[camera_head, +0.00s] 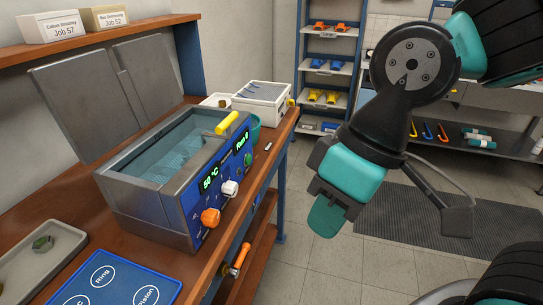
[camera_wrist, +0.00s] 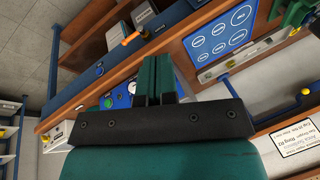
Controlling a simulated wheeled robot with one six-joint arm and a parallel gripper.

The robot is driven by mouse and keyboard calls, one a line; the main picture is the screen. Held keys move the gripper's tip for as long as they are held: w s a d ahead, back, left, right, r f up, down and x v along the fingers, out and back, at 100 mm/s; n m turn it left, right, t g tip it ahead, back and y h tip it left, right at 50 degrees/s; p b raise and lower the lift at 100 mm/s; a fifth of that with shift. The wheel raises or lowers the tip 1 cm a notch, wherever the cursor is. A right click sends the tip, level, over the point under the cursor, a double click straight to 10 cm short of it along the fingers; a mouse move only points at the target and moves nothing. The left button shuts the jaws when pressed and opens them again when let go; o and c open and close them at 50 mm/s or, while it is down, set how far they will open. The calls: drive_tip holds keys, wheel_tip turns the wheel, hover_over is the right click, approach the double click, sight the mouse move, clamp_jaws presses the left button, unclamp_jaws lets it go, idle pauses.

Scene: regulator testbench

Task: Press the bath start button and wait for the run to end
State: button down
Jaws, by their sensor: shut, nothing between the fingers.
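The bath (camera_head: 150,205) is a grey metal tank of water on the wooden bench, its lid (camera_head: 110,85) raised behind it. Its blue front panel carries a display reading "50 °C" (camera_head: 210,182) and one reading "Run 0" (camera_head: 242,142). An orange knob (camera_head: 210,217), a pale knob (camera_head: 230,188) and a small green button (camera_head: 248,159) sit on the panel. My gripper (camera_head: 324,218) is shut and empty, right of the panel and apart from it, over the floor in the picture. In the wrist view, my gripper's green fingers (camera_wrist: 154,65) are together and partly hide a blue panel (camera_wrist: 121,94) behind them.
A blue mat (camera_head: 110,285) with labelled circles and a grey tray (camera_head: 15,285) lie at the bench's near end. A white box (camera_head: 263,98) stands beyond the bath. An orange-handled tool (camera_head: 241,257) is at the bench's front. The floor (camera_head: 315,270) beside the bench is clear.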

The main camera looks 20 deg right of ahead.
drive_tip(key=m+t+b, duration=0.7)
drive_tip(key=m+t, duration=0.4)
drive_tip(key=m, duration=0.9)
approach(248, 160)
drive_tip(key=w+d+f, duration=0.1)
drive_tip(key=d+f, duration=0.5)
drive_tip(key=d, duration=0.2)
drive_tip(key=shift+w+d+r, duration=0.2)
drive_tip(key=shift+w, duration=0.05)
drive_tip(key=w+a+p, duration=0.3)
drive_tip(key=w+a, duration=0.2)
drive_tip(key=a, duration=0.2)
drive_tip(key=shift+p, duration=0.3)
drive_tip(key=shift+w+a, duration=0.1)
drive_tip(key=shift+a, duration=0.1)
